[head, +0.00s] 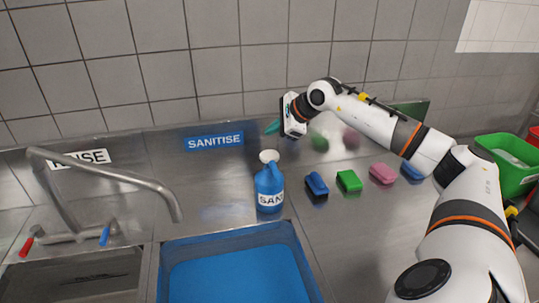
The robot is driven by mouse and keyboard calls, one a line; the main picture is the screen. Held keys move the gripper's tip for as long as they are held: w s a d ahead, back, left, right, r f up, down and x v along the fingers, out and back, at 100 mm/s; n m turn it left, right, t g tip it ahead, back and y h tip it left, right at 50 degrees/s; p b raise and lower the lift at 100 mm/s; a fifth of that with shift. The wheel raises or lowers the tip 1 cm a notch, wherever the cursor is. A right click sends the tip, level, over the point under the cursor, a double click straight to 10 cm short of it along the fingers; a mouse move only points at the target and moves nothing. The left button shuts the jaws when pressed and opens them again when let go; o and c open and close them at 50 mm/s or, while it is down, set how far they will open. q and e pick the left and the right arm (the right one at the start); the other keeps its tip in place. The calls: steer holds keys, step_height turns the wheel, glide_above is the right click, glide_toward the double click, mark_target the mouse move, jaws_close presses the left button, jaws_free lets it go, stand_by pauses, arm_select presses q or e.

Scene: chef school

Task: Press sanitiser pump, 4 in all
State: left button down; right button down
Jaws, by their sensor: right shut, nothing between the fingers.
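The sanitiser bottle (269,190) is blue with a white label reading "SAN" and stands upright behind the blue basin. Its white pump top (268,156) is uncovered. My right gripper (272,127) is shut and empty, with its teal fingertips pointing left. In the picture it is just above and slightly right of the pump, apart from it. My left gripper does not show.
The basin (166,263) of blue liquid is in front of the bottle. Blue, green and pink sponges (348,180) lie in a row to the right. A tap (120,174) stands at the left. A green crate (510,178) is at the far right. The tiled wall is behind.

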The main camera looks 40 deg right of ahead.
stand_by(0.3)
step_height(320, 180, up, 4)
steer(key=m+p, duration=0.5)
steer(key=m, duration=1.4)
steer(key=shift+h, duration=0.4)
steer(key=shift+f, duration=0.15)
steer(key=b, duration=0.5)
glide_above(265, 152)
steer(key=s, duration=0.3)
steer(key=f, duration=0.7)
steer(key=shift+s+d+f, duration=0.1)
steer(key=shift+d+f, duration=0.1)
steer(key=shift+f, duration=0.15)
steer(key=shift+f+b, duration=0.45)
steer(key=shift+f, duration=0.05)
steer(key=shift+f+b, duration=0.4)
steer(key=shift+b, duration=0.15)
